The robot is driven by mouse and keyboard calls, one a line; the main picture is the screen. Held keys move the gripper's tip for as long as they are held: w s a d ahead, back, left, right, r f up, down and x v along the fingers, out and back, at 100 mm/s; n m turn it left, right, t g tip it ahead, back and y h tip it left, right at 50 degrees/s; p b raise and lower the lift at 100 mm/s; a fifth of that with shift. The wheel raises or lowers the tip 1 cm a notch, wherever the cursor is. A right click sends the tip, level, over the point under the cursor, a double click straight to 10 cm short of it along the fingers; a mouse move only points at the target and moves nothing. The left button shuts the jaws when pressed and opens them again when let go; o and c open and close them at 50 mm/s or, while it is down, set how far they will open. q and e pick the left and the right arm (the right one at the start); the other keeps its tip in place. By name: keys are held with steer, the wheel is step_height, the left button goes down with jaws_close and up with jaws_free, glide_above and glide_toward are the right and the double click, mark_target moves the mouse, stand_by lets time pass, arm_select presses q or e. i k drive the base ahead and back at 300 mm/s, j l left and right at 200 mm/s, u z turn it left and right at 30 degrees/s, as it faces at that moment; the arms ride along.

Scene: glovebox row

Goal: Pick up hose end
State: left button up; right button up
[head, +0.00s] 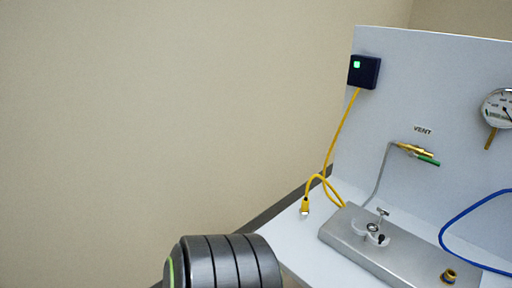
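A blue hose (447,222) curves along the right side, in front of the upright panel; both of its ends run out of the picture at the right edge, so I see no blue hose end. A yellow cable (341,131) hangs from a dark box, loops near the bench, and has a yellow connector (305,206) with a pale tip at its loose end, at the bench's left edge. Neither of my grippers is in view. A dark ribbed cylinder at the bottom, left of centre, looks like part of my arm.
The dark box (364,71) with a green light is on the white panel (440,80). A VENT label (423,130), a brass and green valve (418,153) and a gauge (498,108) are right. A metal block (357,246) with a clamp and brass fitting (449,276) lies on the bench.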

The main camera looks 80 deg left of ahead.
mark_target(304, 210)
steer(key=j+u, duration=0.1)
steer(key=u, duration=1.9)
